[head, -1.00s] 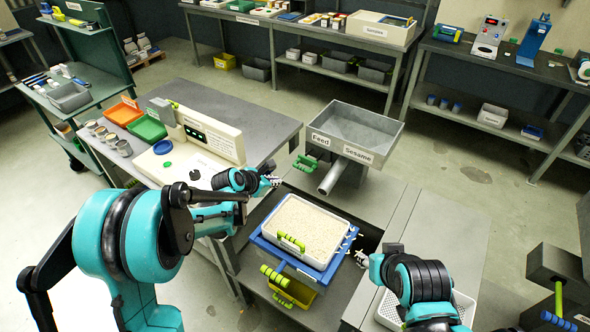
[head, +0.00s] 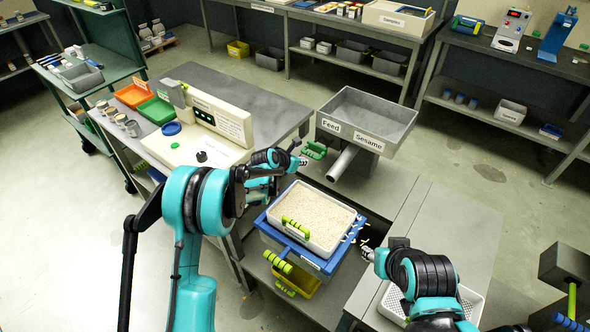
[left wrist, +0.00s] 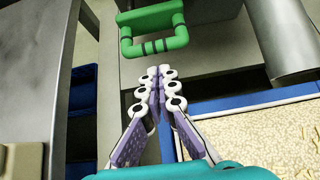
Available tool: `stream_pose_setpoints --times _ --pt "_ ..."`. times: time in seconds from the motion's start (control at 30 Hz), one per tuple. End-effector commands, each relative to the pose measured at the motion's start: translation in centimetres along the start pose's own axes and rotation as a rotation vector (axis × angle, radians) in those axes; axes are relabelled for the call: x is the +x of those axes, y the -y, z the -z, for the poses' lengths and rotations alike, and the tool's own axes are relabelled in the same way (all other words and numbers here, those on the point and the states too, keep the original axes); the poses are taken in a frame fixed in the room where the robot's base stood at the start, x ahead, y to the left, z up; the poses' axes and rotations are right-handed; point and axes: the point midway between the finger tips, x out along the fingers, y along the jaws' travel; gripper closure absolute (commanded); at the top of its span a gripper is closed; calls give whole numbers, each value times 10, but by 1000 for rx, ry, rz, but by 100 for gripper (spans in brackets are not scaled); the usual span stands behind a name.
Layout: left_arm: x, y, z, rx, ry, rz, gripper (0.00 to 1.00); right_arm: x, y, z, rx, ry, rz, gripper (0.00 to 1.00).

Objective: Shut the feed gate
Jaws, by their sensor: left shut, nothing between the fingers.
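The grey feed hopper (head: 366,118), labelled "Feed" and "Sesame", stands at the back of the press table with a round spout (head: 342,163) below it. The feed gate's green handle (head: 314,150) sticks out at the hopper's lower left. The handle (left wrist: 153,42) is a green loop with dark bands in the left wrist view. My left gripper (head: 303,162) is just short of the handle. In the left wrist view its fingertips (left wrist: 160,72) meet, empty, just below the handle's bar, apart from it. My right gripper (head: 368,254) is right of the seed tray; its fingers are too small to judge.
A white tray of pale seeds (head: 300,238) with a green handle sits on a blue frame (head: 272,234) below the spout. A yellow bin (head: 298,282) is under it. A control panel (head: 220,118) stands left. A white perforated basket (head: 392,300) lies by my right arm.

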Motion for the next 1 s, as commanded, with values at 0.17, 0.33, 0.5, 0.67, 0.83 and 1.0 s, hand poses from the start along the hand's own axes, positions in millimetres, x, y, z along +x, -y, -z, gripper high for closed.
stream_pose_setpoints --times 0.17,0.33,0.5,0.67,0.83,1.0 --pt "8 0 -10 0 -1 -1 100 4 0 -3 0 0 0 60" --pt "9 0 -12 0 -1 -1 100 4 0 -2 0 0 0 60" --pt "9 0 -12 0 0 0 100 4 0 -2 0 0 0 60" --pt "22 0 -22 2 0 1 100 3 0 -2 0 0 0 60" --pt "46 0 -42 2 -1 1 100 2 0 -1 0 0 0 60" --pt "53 0 -49 0 1 0 100 2 0 -1 0 0 0 60"
